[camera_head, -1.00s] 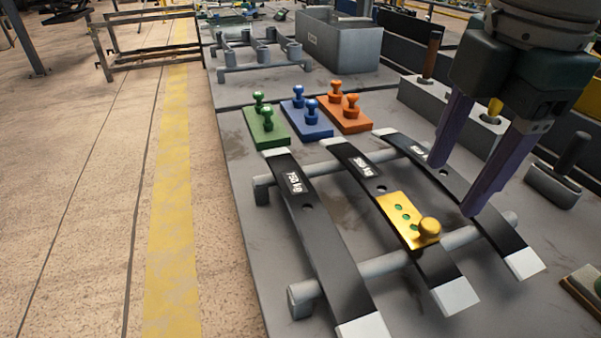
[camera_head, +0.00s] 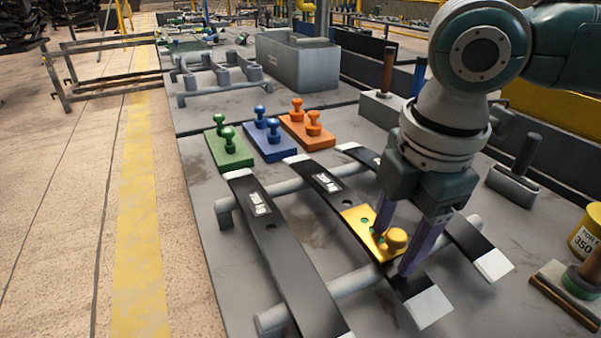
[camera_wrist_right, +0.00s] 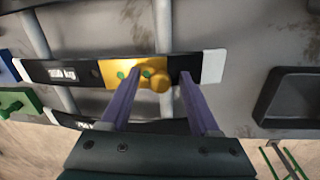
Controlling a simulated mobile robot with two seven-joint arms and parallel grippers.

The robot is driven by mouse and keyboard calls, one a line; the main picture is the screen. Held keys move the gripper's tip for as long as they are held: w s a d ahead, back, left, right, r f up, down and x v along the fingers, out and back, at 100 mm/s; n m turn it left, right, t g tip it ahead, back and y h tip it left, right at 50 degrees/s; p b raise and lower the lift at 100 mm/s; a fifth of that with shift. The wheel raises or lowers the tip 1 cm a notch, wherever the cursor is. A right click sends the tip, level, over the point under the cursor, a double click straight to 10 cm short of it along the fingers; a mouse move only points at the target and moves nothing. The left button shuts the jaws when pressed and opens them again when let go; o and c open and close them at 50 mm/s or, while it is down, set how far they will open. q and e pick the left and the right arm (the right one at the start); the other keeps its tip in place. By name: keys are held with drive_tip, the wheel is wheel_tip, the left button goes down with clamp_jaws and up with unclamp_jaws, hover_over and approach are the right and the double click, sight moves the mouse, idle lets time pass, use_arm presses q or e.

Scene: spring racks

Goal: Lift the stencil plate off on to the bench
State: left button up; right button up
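The yellow stencil plate (camera_head: 362,230) with green-marked holes and a round knob (camera_head: 396,238) lies on the middle dark spring leaf (camera_head: 333,204). My right gripper (camera_head: 393,246) is over the plate, its two purple fingers apart around the knob. In the right wrist view the plate (camera_wrist_right: 118,73) and the knob (camera_wrist_right: 160,82) show between and beyond the open fingers (camera_wrist_right: 157,80). I cannot tell whether a finger touches the knob. My left gripper is not in view.
Spring leaves lie across a grey rack (camera_head: 345,283) on the bench (camera_head: 200,205). Green (camera_head: 229,150), blue (camera_head: 270,141) and orange (camera_head: 307,131) knobbed plates stand behind. A grey bin (camera_head: 297,62) is farther back. Bare bench lies left of the rack.

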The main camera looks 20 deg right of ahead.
clamp_jaws()
idle(0.4)
